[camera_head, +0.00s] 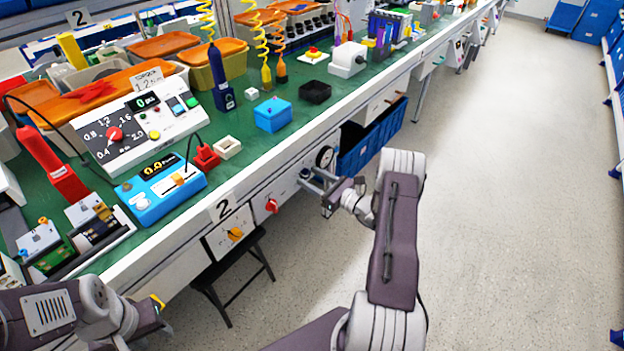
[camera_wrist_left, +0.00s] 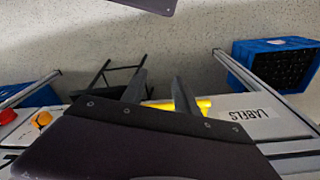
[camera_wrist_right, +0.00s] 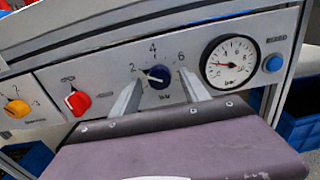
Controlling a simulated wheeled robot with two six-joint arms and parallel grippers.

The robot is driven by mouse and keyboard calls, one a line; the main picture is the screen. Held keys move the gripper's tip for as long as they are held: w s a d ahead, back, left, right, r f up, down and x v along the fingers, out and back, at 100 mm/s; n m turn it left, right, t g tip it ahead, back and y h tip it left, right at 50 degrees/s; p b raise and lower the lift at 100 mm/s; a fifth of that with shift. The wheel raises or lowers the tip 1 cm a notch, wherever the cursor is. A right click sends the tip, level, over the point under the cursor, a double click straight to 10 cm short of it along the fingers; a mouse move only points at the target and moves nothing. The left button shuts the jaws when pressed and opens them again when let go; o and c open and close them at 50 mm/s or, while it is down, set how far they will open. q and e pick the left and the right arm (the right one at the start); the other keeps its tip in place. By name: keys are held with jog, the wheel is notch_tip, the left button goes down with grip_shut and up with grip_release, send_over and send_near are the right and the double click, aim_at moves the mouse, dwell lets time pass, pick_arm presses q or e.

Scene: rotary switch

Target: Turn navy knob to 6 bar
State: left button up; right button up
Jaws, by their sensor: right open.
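The navy knob (camera_wrist_right: 158,77) is on a grey panel under the bench in the right wrist view, with 2, 4 and 6 marked around it. Its white pointer points up-left, near the 2. My right gripper (camera_wrist_right: 161,74) is open, with one finger on each side of the knob; I cannot tell whether they touch it. In the head view my right gripper (camera_head: 327,198) is at the panel front, and the knob is not clearly visible there. The gauge (camera_wrist_right: 230,62) right of the knob has its needle toward the left. My left gripper (camera_wrist_left: 158,86) is open and empty.
A red knob (camera_wrist_right: 77,101) and an orange knob (camera_wrist_right: 17,108) are left of the navy knob. A blue button (camera_wrist_right: 273,63) is right of the gauge. A yellow handle (camera_wrist_left: 190,104) lies beyond my left fingers. A stool (camera_head: 235,275) stands under the bench. The aisle floor (camera_head: 510,190) is clear.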

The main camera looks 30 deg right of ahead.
grip_shut()
